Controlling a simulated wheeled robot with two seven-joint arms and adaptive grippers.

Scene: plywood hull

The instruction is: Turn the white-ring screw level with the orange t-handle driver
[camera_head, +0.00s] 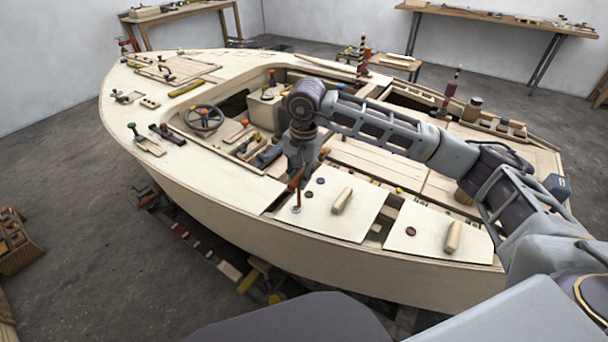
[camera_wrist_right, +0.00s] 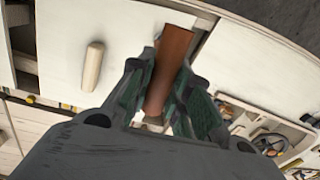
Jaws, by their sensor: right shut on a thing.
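My right gripper (camera_head: 297,172) reaches down over the side of the plywood hull and is shut on the orange t-handle driver (camera_head: 297,183). In the right wrist view the driver's orange-brown handle (camera_wrist_right: 170,62) lies between the two green-lined fingers (camera_wrist_right: 168,92). In the head view its thin shaft points down, close to upright, at the white-ring screw (camera_head: 296,210) near the left corner of a pale panel. The tip appears to be at the screw, but I cannot tell whether it is seated. The screw's slot is too small to read. My left gripper is not in view.
Dark round screws (camera_head: 308,195) sit on the same panel (camera_head: 335,222), with a wooden grip (camera_head: 342,201). A second panel (camera_head: 430,243) lies to the right. The steering wheel (camera_head: 204,118) and cockpit fittings are to the left. The hull edge drops to the floor in front.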

